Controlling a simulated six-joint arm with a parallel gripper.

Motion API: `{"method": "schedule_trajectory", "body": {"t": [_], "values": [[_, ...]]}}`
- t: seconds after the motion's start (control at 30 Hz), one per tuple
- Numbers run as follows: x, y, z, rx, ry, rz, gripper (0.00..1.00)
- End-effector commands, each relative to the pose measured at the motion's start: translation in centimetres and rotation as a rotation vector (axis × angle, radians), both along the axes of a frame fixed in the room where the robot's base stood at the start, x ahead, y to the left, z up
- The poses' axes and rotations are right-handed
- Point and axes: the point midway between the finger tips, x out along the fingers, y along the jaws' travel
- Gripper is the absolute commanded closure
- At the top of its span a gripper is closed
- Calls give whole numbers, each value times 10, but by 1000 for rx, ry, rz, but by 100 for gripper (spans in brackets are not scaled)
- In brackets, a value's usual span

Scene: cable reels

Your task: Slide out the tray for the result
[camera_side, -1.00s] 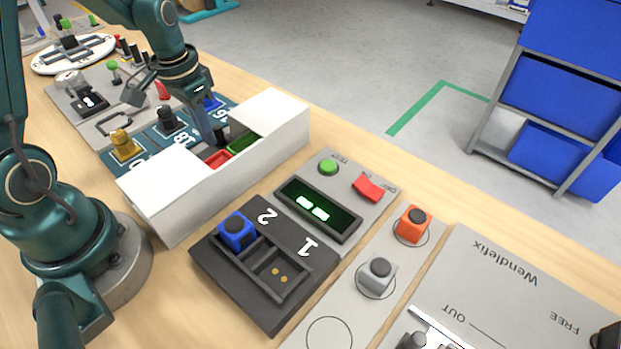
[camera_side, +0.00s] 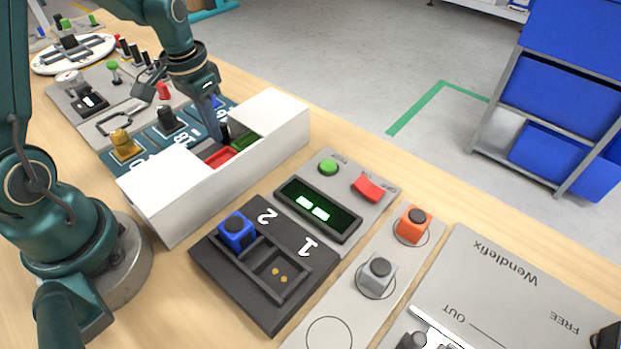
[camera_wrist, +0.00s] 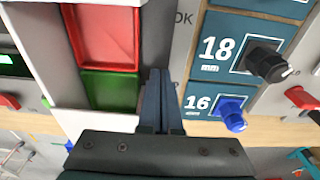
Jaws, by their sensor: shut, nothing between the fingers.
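A white housing (camera_side: 265,150) stands on the bench, with a red tray (camera_side: 220,158) and a green tray (camera_side: 246,142) side by side in its middle gap. The wrist view shows the red tray (camera_wrist: 106,38) above the green tray (camera_wrist: 108,92). My gripper (camera_side: 220,138) is shut and empty, pointing down at the housing's far side, close to the trays. In the wrist view my gripper (camera_wrist: 159,78) is just right of the green tray. I cannot tell whether the fingertips touch a tray; their contact is hidden.
Beyond the housing is a blue numbered board with a yellow knob (camera_side: 123,145), a black knob (camera_wrist: 266,64) and a blue knob (camera_wrist: 231,115). Nearer are a panel with a green display (camera_side: 318,209) and a dark fixture holding a blue block (camera_side: 236,232).

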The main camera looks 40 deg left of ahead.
Motion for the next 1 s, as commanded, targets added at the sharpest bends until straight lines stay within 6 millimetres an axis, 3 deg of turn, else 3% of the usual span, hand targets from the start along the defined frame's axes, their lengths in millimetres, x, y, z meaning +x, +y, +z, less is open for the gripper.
{"method": "schedule_trajectory", "body": {"t": [0.1,0.17,0.53,0.8,1.0], "values": [[13,0,0,0,-1,-1,96],[11,0,0,0,0,0,73],[11,0,5,1,-3,0,72],[12,1,50,4,-7,-1,72],[11,0,70,2,-2,0,72]]}}
